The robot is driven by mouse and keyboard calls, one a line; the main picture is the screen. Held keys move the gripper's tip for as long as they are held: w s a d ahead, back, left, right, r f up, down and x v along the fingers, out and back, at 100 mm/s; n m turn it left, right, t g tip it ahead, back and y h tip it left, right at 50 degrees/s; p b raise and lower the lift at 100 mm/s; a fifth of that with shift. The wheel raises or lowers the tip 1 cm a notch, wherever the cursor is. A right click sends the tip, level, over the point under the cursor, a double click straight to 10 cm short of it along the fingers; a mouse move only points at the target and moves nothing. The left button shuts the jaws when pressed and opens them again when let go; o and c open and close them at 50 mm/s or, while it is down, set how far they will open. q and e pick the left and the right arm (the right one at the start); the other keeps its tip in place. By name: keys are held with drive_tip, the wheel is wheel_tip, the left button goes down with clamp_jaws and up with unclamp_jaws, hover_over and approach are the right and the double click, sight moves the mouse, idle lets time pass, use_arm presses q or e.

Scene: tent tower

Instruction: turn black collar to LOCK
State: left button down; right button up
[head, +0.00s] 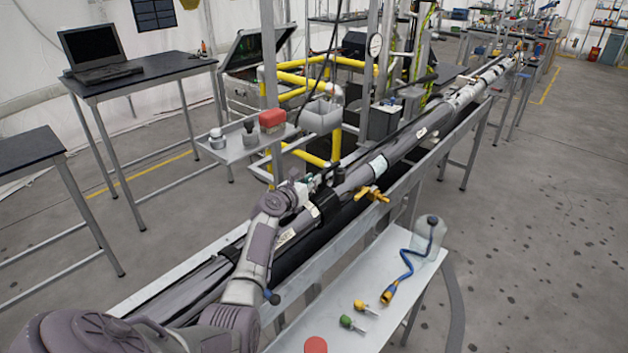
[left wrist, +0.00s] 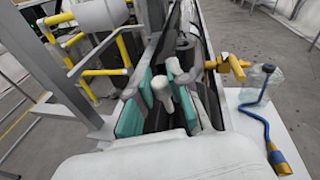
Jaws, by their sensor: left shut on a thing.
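A black collar (head: 328,203) sits around the long grey tube (head: 400,143), partly hidden by my left arm. My left gripper (head: 311,184) is at the tube, right beside the collar. In the left wrist view, its teal-padded fingers (left wrist: 160,100) stand on both sides of a pale, peg-like lever (left wrist: 161,88) and are shut on it. How the lever joins the collar is hidden, and no LOCK mark is readable. A dark ring on the tube (left wrist: 185,44) shows just beyond the fingers. My right gripper is not in view.
A yellow valve-like fitting (head: 371,193) sticks out beside the tube. A white side table (head: 345,305) holds a clear jar (head: 430,232), a blue hose (head: 407,264) and small coloured parts. A small tray (head: 240,150) and yellow rails (head: 300,79) stand behind the tube.

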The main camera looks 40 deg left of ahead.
use_arm(q)
drive_tip(key=shift+a, duration=0.6)
drive_tip(key=c, duration=1.3)
unclamp_jaws()
drive_tip(key=shift+f, duration=0.1)
drive_tip(key=shift+o, duration=1.1)
drive_tip(key=shift+a+f, duration=0.1)
drive_tip(key=shift+a, duration=0.1)
drive_tip(key=shift+d, duration=0.1)
drive_tip(key=shift+s+d, duration=0.2)
drive_tip(key=shift+s, duration=0.1)
drive_tip(key=v, duration=1.1)
drive_tip(key=shift+s, duration=0.25)
